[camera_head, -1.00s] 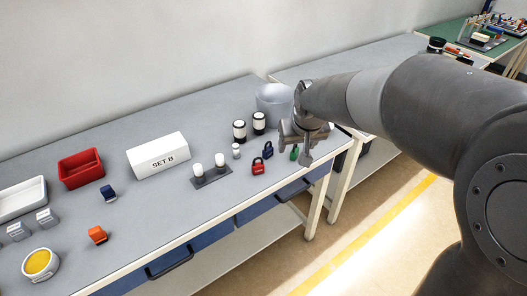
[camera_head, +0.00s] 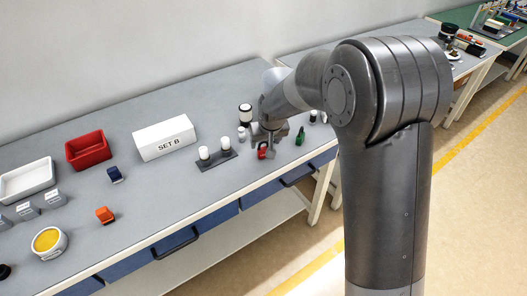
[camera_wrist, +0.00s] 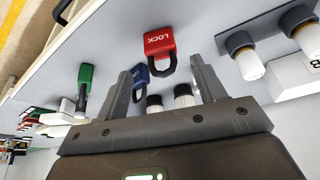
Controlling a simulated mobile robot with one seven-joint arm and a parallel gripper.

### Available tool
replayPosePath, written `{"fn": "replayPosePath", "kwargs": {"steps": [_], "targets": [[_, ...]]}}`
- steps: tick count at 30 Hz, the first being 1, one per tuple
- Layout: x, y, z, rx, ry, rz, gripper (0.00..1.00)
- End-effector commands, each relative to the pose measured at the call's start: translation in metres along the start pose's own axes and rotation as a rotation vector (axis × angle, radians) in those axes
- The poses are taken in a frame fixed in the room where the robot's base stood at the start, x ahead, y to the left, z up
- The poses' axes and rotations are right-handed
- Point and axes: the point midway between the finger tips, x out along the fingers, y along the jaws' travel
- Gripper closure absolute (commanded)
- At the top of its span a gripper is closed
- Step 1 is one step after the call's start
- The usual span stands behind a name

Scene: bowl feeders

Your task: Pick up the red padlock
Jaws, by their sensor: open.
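The red padlock (camera_head: 262,153) sits on the grey bench near its front edge, just below my gripper (camera_head: 265,143) in the head view. In the wrist view the red padlock (camera_wrist: 159,42), marked "LOCK", lies ahead of my open fingers (camera_wrist: 160,70), roughly centred between them. The fingers are apart and nothing is gripped. The blue padlock (camera_wrist: 138,78) is beside the red one, near the left finger in the wrist view; my gripper seems to hide it in the head view. The green padlock (camera_head: 300,138) stands to the right in the head view.
A dark stand with two white-topped pegs (camera_head: 217,155) is left of the red padlock. A white "SET B" box (camera_head: 165,138) and red bin (camera_head: 88,151) are farther left. A black-and-white canister (camera_head: 245,113) stands behind my gripper. Bench in front of the stand is clear.

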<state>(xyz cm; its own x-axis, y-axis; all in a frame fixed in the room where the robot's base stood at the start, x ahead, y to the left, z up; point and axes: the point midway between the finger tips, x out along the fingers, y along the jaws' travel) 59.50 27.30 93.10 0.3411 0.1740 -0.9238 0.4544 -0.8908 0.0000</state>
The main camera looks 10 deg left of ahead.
Motion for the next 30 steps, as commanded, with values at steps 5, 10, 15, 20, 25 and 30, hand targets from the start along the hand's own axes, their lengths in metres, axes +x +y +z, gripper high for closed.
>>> {"fn": "replayPosePath", "kwargs": {"steps": [5, 10, 15, 20, 25, 30], "targets": [[0.019, -0.002, 0.004, -0.001, -0.003, 0.0, 0.36], [0.043, -0.003, 0.007, 0.0, -0.003, 0.0, 0.36], [0.053, -0.003, 0.007, 0.001, -0.001, 0.0, 0.36], [0.053, -0.003, 0.006, 0.001, 0.0, 0.0, 0.36], [0.053, -0.003, 0.006, 0.0, 0.0, 0.0, 0.45], [0.053, -0.003, 0.006, 0.0, 0.0, 0.0, 0.59]]}}
